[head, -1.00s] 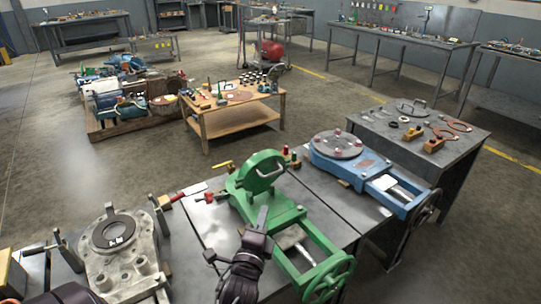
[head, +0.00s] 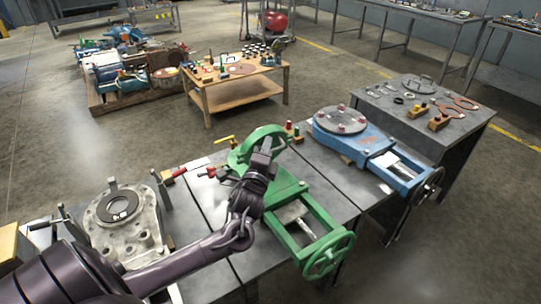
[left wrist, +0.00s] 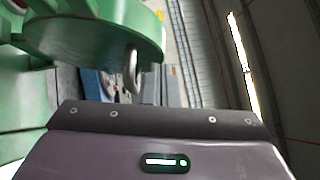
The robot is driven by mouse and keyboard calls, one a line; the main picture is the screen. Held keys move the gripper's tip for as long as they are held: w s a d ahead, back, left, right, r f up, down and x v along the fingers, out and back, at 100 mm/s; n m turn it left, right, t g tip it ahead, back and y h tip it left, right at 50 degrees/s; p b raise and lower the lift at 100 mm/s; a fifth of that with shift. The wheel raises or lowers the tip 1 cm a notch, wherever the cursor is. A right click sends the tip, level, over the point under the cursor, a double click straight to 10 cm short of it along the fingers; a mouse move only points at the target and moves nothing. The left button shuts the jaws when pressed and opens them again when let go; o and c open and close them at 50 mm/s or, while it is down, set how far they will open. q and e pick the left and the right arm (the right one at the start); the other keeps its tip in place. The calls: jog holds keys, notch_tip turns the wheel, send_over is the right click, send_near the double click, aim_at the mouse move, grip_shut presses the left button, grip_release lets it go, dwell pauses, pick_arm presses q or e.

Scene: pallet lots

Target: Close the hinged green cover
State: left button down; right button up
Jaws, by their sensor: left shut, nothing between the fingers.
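The green hinged cover (head: 262,140) is a round disc tilted up on the green valve body (head: 290,200) on the bench. My left gripper (head: 264,148) is at the cover, overlapping its face in the head view, and is shut with nothing held. In the left wrist view the cover (left wrist: 95,32) fills the upper left, with its metal handle (left wrist: 133,72) hanging just beyond my gripper's dark edge (left wrist: 155,118). Whether the gripper touches the cover cannot be told. In the head view the handle is hidden behind the gripper. My right gripper is not in view.
A blue valve with a round plate (head: 341,119) stands to the right of the green one. A grey flanged casting (head: 124,225) stands at left. A yellow-handled tool (head: 224,140) and red-handled parts (head: 207,172) lie near the cover. A wooden table (head: 236,86) stands behind.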

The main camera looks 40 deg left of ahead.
pick_arm(q)
jog(key=shift+w+a+r, duration=0.1)
jog(key=shift+a, duration=0.1)
dwell(0.3)
